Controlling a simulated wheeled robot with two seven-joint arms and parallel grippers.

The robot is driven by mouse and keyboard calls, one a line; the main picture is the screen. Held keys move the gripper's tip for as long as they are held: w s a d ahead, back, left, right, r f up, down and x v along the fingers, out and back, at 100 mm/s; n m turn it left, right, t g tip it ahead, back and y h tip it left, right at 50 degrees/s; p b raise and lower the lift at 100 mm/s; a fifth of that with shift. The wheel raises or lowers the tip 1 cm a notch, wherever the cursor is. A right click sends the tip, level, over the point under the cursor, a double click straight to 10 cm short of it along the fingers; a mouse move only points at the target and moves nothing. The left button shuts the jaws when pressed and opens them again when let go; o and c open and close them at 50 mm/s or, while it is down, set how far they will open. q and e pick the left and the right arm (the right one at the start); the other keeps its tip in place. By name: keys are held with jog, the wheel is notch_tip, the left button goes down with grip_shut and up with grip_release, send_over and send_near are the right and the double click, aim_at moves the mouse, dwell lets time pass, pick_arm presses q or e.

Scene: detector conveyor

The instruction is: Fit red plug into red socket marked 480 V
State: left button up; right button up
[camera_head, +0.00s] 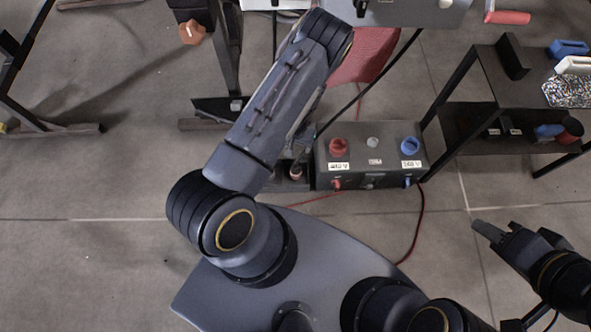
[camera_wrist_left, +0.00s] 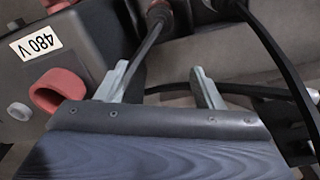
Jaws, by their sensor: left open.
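The grey box (camera_head: 372,182) on the floor carries a red socket (camera_head: 338,147), with a white label below it. In the left wrist view, this label (camera_wrist_left: 35,41) reads 480 V upside down, and the red socket (camera_wrist_left: 57,92) is just left of my left gripper (camera_wrist_left: 165,88). That gripper's fingers are open, and a dark cable (camera_wrist_left: 145,48) crosses by the left finger; I cannot tell if it lies between them. The cable's thicker, reddish end (camera_wrist_left: 159,12) may be the plug, but this is unclear. My left arm hides its gripper in the head view. My right gripper (camera_head: 483,229) is far right, away from the box.
A blue socket (camera_head: 410,146) is on the box's right side. A dark shelf (camera_head: 470,115) with several items stands to the right. A black cable (camera_head: 385,70) runs down behind my left arm. A red cable (camera_head: 420,215) lies on the floor.

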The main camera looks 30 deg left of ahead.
aim_at(296, 164)
pick_arm(q)
jog(key=s+f, duration=0.2)
jog(key=shift+d+f+g, duration=0.2)
jog(key=shift+f+g, duration=0.2)
jog(key=f+b, duration=0.1)
jog(key=f, duration=0.1)
jog(key=f+b, duration=0.3)
jog(key=f, duration=0.1)
jog(key=shift+s+d+f+b, duration=0.25)
jog(key=shift+s+f+b, duration=0.1)
jog(key=shift+s, duration=0.05)
jog(key=shift+f, duration=0.35)
jog(key=shift+r, duration=0.1)
grip_shut()
